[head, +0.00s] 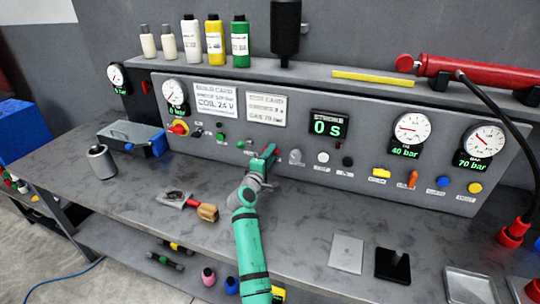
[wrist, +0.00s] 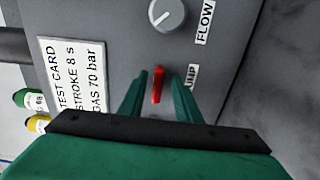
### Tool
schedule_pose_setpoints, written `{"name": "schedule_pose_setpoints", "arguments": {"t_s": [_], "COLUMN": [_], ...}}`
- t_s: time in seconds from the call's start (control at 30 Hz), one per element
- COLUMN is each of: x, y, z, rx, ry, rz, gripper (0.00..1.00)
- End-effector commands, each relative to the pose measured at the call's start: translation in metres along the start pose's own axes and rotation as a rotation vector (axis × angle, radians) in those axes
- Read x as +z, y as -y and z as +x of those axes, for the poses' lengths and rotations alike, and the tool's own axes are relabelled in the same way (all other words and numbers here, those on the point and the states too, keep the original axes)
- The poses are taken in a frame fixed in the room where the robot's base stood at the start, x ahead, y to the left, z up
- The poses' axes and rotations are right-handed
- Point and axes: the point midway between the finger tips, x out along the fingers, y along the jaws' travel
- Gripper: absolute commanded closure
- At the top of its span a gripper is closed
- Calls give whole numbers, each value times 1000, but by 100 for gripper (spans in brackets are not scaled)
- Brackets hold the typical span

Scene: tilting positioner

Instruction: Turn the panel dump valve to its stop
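The dump valve's red lever (wrist: 158,84) shows in the wrist view on the grey panel, beside a partly hidden label that reads "UMP". My gripper (wrist: 160,82) has one finger on each side of the lever, with a visible gap on both sides, so it is open around the lever. In the head view my gripper (head: 264,158) is at the middle of the panel (head: 340,180) and mostly hides the valve.
A grey FLOW knob (wrist: 167,14) is close to the lever; it also shows in the head view (head: 296,156). A test card (wrist: 75,85) is to the left.

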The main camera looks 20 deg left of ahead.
Motion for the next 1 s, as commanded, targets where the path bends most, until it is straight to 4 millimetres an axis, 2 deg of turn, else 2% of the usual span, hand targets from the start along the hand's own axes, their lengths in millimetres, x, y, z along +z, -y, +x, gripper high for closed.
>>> {"name": "schedule_pose_setpoints", "arguments": {"t_s": [0.23, 0.37, 0.8, 1.0], "x": [-1, -2, -1, -1], "y": [-1, -1, 0, 0], "z": [-1, -10, -85, -104], "rx": [2, 4, 0, 1], "ry": [-2, -3, -3, -2], "rz": [-1, -1, 1, 0], "gripper": [70, 70, 70, 70]}}
